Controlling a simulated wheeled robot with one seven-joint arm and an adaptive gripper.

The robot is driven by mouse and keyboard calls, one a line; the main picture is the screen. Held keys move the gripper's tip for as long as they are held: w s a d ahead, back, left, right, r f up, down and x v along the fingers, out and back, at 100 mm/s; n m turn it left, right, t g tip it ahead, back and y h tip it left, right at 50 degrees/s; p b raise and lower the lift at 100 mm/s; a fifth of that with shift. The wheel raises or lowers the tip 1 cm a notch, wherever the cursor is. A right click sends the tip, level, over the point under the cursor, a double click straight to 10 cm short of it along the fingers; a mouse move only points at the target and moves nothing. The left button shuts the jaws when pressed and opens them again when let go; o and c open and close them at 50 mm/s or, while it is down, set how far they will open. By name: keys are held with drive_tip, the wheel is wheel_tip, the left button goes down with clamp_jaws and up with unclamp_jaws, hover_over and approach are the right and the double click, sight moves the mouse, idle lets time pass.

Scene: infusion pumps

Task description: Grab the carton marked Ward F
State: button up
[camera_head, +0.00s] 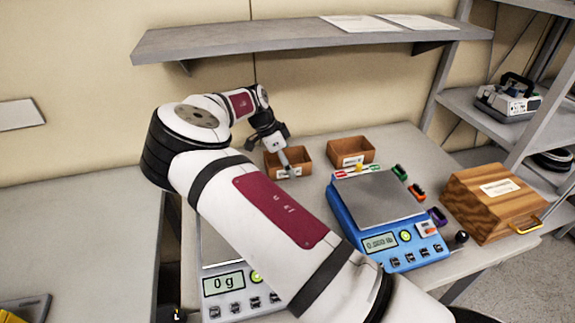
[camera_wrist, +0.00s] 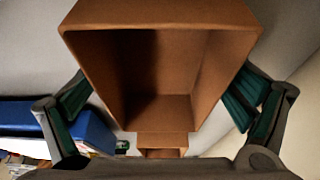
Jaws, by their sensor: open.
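Two open-topped brown cartons stand at the back of the table: a left one (camera_head: 304,158) and a right one (camera_head: 366,148). Each has a white label on its front, too small to read, so I cannot tell which is Ward F. My gripper (camera_head: 281,158) is at the left carton, partly covering it. In the wrist view, my gripper (camera_wrist: 160,95) is open, with one dark green-padded finger on each side of a large, empty carton (camera_wrist: 234,18). I cannot tell whether the pads touch it. The other carton (camera_wrist: 160,140) shows small beyond it.
A blue scale (camera_head: 345,222) stands right of my arm, with small colored clips around it. A white scale (camera_head: 222,283) is partly behind my arm. A wooden box (camera_head: 480,215) sits at the right. A grey shelf (camera_head: 250,35) hangs above the cartons.

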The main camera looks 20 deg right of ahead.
drive_tip(key=shift+f, duration=0.15)
drive_tip(key=c, duration=1.2)
drive_tip(key=shift+c, duration=0.2)
